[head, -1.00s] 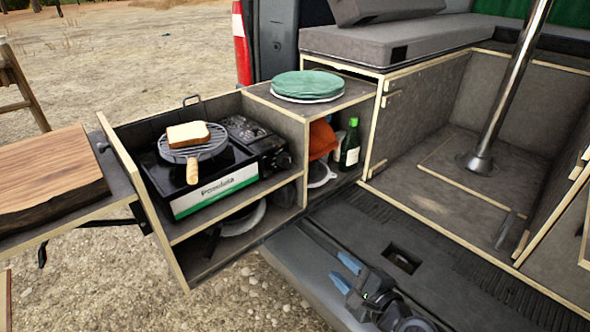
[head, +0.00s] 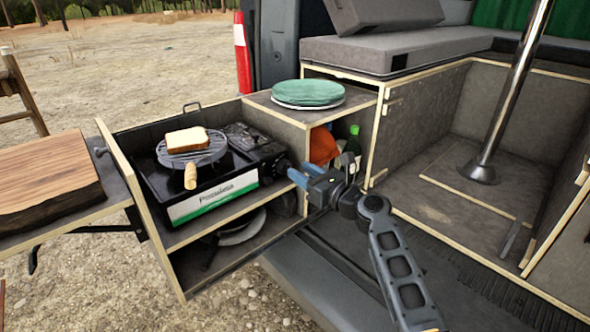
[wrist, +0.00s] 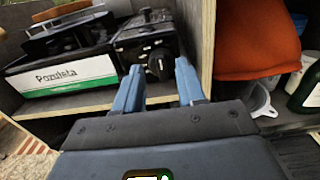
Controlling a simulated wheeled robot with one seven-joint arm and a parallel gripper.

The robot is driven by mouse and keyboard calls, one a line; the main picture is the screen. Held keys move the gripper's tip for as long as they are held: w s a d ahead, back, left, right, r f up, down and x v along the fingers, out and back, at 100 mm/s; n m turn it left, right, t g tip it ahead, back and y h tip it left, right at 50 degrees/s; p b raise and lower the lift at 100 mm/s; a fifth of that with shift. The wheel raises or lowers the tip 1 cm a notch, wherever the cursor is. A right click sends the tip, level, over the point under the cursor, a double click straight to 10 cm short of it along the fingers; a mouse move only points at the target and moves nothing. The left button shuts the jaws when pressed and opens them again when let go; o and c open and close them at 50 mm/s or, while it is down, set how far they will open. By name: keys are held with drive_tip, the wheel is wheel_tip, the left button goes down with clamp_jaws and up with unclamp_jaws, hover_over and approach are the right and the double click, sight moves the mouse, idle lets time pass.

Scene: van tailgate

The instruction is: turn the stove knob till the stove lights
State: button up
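The portable stove (head: 217,199) sits in the pull-out drawer unit, with a green and white label on its front; it also shows in the wrist view (wrist: 62,77). The black stove knob (wrist: 160,63) is on the stove's right-hand front panel, and in the head view (head: 283,165) it sits just left of my fingers. My gripper (head: 298,176) is raised in front of the panel, fingers apart and empty. In the wrist view the knob appears between and beyond the two blue fingers (wrist: 157,85), apart from them. No flame is visible.
Bread (head: 187,140) lies on a round wooden-handled grill (head: 190,178) over the stove. A wooden divider (wrist: 207,45) stands close right of my fingers.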

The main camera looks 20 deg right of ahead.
sight(290, 165)
drive_tip(key=shift+x, duration=1.75)
clamp_jaws()
